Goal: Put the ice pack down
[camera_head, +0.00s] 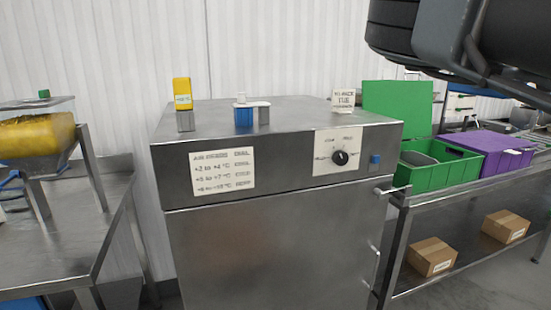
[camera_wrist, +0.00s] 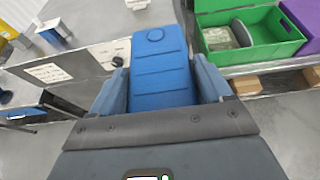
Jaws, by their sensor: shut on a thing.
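In the wrist view a blue ice pack (camera_wrist: 160,52), a flat slab with a round cap mark and cross grooves, is between the two fingers of my gripper (camera_wrist: 162,78). The gripper is shut on it, with its far end sticking out past the fingertips. The pack is held up in the air, with the steel cabinet to its left and the green crate (camera_wrist: 255,38) to its right. In the head view my arm crosses the top right corner; the fingers and the pack are not visible there.
The steel cabinet (camera_head: 260,238) has a dial and a temperature label. On its top stand a yellow device (camera_head: 182,92), a blue-and-white item (camera_head: 244,115) and a sign card (camera_head: 343,101). The open green crate (camera_head: 448,172) and a purple crate (camera_head: 497,150) sit on the right bench.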

